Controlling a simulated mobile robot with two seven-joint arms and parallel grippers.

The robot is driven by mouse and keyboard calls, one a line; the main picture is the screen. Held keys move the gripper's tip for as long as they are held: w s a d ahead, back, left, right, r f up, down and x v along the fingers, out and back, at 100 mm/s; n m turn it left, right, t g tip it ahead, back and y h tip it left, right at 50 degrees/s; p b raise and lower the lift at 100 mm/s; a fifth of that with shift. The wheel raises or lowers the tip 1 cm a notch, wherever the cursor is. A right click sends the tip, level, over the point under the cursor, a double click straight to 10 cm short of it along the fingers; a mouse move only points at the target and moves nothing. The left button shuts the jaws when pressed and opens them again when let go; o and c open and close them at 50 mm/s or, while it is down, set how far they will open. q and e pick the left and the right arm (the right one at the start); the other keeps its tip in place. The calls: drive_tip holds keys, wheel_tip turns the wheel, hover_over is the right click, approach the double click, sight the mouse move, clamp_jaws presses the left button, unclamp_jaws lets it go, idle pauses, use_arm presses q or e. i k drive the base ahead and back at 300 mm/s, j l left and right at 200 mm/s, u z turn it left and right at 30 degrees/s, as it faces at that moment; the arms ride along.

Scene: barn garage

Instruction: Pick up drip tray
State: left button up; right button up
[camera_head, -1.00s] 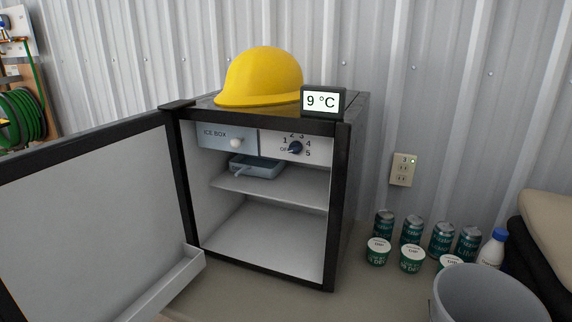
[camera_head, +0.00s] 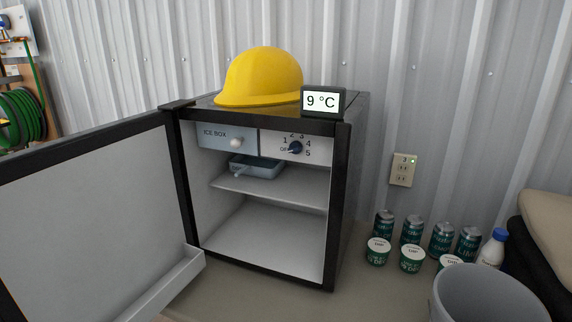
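The drip tray (camera_head: 256,168) is a shallow blue-grey tray with a small handle or spout at its front left. It sits on the upper shelf (camera_head: 283,190) inside the small open fridge (camera_head: 342,200), under the ice box panel (camera_head: 219,135) with its white knob. The panel's lower edge is close above the tray, and the tray's back is in shadow. Neither of my grippers is in view.
The fridge door (camera_head: 90,215) stands open to the left. A yellow hard hat (camera_head: 262,78) and a 9 °C display (camera_head: 322,101) are on top. Cans (camera_head: 412,230), dip tubs (camera_head: 378,251), a bottle (camera_head: 493,247) and a grey bucket (camera_head: 490,295) stand at right.

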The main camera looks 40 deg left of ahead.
sight(252, 167)
drive_tip(key=u, duration=1.3)
drive_tip(key=l+z, duration=0.1)
drive_tip(key=z, duration=0.35)
drive_tip(key=l+z, duration=0.15)
drive_tip(key=z, duration=0.3)
drive_tip(key=l+z, duration=0.1)
drive_tip(key=z, duration=0.35)
drive_tip(key=u, duration=1.45)
